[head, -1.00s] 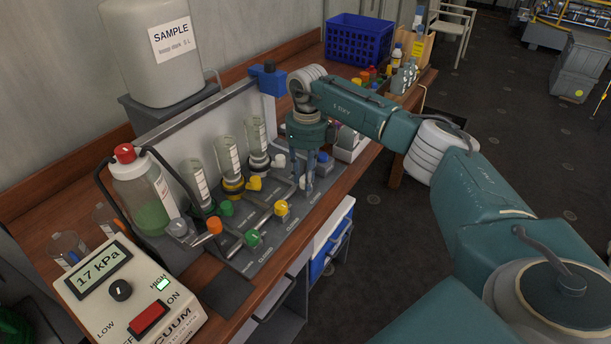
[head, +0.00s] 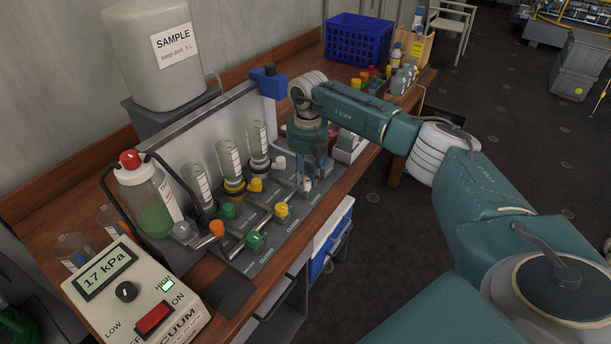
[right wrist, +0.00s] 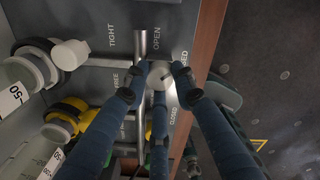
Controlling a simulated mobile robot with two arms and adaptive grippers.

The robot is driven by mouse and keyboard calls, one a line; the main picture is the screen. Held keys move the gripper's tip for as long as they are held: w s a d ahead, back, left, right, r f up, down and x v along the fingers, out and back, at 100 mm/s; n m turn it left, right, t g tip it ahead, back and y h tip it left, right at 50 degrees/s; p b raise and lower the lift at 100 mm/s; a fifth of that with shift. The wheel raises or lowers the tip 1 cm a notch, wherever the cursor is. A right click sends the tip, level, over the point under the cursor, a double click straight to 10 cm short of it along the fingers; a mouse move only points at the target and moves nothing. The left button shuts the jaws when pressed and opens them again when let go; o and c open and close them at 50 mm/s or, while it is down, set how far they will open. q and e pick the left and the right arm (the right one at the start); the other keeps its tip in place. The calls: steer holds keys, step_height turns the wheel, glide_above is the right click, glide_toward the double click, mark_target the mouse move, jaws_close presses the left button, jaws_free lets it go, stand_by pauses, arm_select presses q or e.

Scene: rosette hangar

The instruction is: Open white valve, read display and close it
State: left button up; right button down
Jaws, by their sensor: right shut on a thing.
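The white valve knob (right wrist: 158,72) sits by the OPEN and CLOSED marks in the right wrist view. In the head view a bit of it (head: 306,184) shows beneath my right gripper. My right gripper (right wrist: 160,91) points down with its dark fingers around this knob, shut on it; the fingers hide part of it. The right gripper (head: 313,172) also shows at the far end of the valve plate in the head view. The display (head: 104,272) on the white vacuum box reads 17 kPa, and the HIGH lamp is lit green. My left gripper is not in view.
Yellow (head: 281,210), green (head: 254,240) and orange (head: 217,228) knobs line the plate. Glass cylinders (head: 230,162) stand behind. A bottle of green liquid (head: 150,203) stands left. The bench's front edge runs alongside.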

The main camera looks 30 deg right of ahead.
mark_target(306, 182)
steer(key=m+p, duration=0.1)
steer(key=m, duration=0.3)
steer(key=shift+r+m, duration=0.1)
steer(key=shift+m, duration=0.2)
steer(key=shift+m+p, duration=0.7)
steer(key=shift+m, duration=1.2)
steer(key=shift+a, duration=0.1)
steer(key=c, duration=1.4)
jaws_free()
step_height(306, 182, up, 12)
steer(key=shift+s, duration=0.2)
